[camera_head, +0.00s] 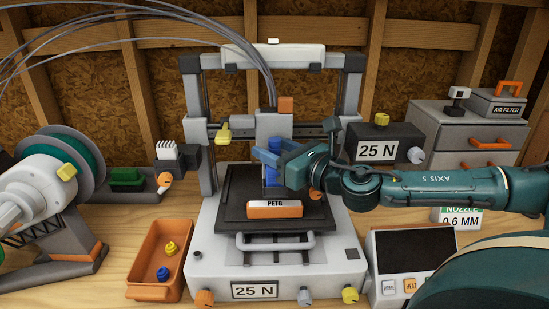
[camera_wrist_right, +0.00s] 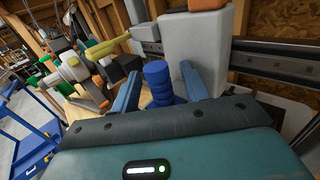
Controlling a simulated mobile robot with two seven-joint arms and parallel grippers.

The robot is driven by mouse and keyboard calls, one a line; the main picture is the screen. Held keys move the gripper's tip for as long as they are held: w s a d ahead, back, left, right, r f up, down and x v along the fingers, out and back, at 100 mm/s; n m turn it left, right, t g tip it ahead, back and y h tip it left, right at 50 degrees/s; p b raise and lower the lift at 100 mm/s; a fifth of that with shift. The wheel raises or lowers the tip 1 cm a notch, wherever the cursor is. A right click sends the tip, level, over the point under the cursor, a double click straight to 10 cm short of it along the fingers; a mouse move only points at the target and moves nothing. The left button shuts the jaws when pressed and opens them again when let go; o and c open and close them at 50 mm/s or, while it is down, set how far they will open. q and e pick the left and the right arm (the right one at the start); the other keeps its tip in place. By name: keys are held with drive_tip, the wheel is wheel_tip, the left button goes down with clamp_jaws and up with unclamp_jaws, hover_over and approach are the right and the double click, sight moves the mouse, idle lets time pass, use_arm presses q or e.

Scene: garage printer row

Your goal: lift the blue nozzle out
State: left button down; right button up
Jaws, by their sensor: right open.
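The blue nozzle (camera_head: 271,177) shows below the print head (camera_head: 273,128) of the grey printer, partly hidden by my right gripper (camera_head: 270,150). In the right wrist view the nozzle (camera_wrist_right: 158,82) is a ribbed blue cylinder standing between my two blue fingers, with a gap visible on each side. My right gripper is open around it. A smaller blue nozzle (camera_head: 163,273) and a yellow one (camera_head: 171,248) lie in the orange tray (camera_head: 140,272) at front left. My left gripper is out of view.
An orange PETG block (camera_head: 286,209) sits on the dark print bed (camera_head: 235,210), just in front of the gripper. A "25 N" box (camera_head: 400,150) stands right of the printer, and a control screen (camera_head: 410,245) at front right. A spool (camera_head: 62,160) stands at left.

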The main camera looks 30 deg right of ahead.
clamp_jaws()
idle(0.5)
drive_tip(key=shift+r, duration=0.15)
